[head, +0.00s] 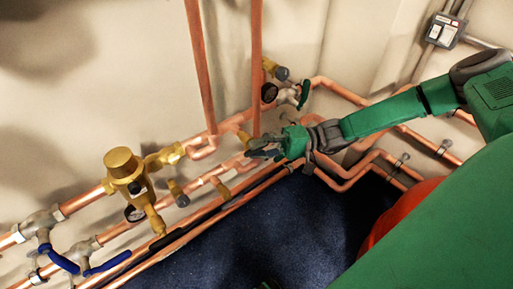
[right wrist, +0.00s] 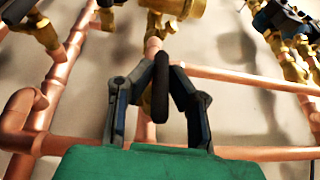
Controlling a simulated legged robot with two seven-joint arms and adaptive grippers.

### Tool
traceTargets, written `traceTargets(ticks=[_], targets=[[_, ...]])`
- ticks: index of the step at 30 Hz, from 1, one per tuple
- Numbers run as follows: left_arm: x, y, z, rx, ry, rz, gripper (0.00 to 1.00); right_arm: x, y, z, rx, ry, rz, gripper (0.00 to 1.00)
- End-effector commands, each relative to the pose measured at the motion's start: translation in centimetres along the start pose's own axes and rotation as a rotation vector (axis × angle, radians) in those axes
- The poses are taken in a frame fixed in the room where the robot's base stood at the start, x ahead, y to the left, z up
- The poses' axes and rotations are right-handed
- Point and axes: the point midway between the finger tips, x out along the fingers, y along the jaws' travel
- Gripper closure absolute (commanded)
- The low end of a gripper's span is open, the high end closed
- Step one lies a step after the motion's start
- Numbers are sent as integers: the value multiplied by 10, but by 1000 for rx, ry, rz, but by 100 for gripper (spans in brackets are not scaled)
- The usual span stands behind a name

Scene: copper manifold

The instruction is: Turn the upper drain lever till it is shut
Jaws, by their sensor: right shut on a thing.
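A black lever (right wrist: 160,88) stands upright in the middle of the right wrist view, on a brass valve body and copper pipe. I take it for the upper drain lever. My right gripper (right wrist: 161,85) is shut on it, with one dark finger on each side. In the head view my right gripper (head: 258,150) reaches in from the right to the copper pipes near the middle. There its fingers hide most of the lever. My left gripper is not in view.
A brass regulator (head: 122,165) stands on the pipes at left. Two blue-handled valves (head: 65,259) (head: 108,263) sit at lower left. A green-handled valve (head: 304,95) is above my right gripper. Vertical copper pipes (head: 257,70) rise behind it. Dark blue floor (head: 260,230) lies clear below.

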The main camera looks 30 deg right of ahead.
Motion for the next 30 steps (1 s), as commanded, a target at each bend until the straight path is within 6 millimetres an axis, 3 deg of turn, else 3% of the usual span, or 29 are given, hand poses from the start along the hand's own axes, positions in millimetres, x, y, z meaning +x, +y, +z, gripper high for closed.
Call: traceTargets(ticks=[1, 2, 3, 14, 17, 30], targets=[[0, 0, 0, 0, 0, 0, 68, -3, 2, -1, 3, 6, 7, 80], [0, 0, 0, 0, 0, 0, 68, -3, 2, -1, 3, 6, 7, 70], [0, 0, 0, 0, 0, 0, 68, -2, 2, -1, 3, 6, 6, 68], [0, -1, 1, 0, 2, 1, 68, -4, 0, 0, -1, 2, 5, 68], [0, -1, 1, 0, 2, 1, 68, -16, 1, 0, -2, 4, 5, 68], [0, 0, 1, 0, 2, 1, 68, -104, 3, -1, 2, 5, 4, 68]])
